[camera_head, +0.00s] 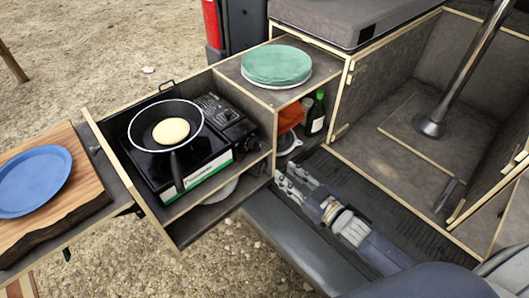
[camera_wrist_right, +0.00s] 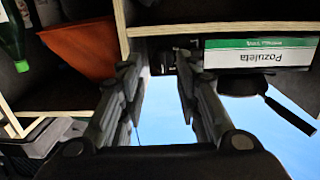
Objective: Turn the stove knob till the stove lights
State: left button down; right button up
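The black camping stove (camera_head: 208,140) sits on the pulled-out drawer shelf, with a white-and-green label on its front. The label also shows upside down in the right wrist view (camera_wrist_right: 258,55). A black frying pan (camera_head: 142,133) with a pale round pancake (camera_head: 171,131) stands on the burner. No flame is visible. My right gripper (camera_head: 286,178) is open and empty, right of and apart from the stove; its fingers (camera_wrist_right: 157,68) point toward the stove's end. My left gripper is out of view.
A wooden board (camera_head: 85,190) with a blue plate (camera_head: 32,181) is at the left. A green round stack (camera_head: 277,65) sits on the cabinet top. A dark bottle (camera_head: 316,114) and orange item (camera_head: 290,117) stand in the compartment below it. A wooden partition borders the stove's right side.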

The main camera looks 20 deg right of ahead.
aim_at(260, 149)
jog(key=shift+t+y, duration=0.3)
jog(key=shift+y, duration=0.1)
jog(key=x, duration=0.7)
jog(key=p+x, duration=0.1)
jog(key=x, duration=0.2)
jog(key=shift+w+r, duration=0.35)
jog(key=shift+w, duration=0.05)
grip_shut()
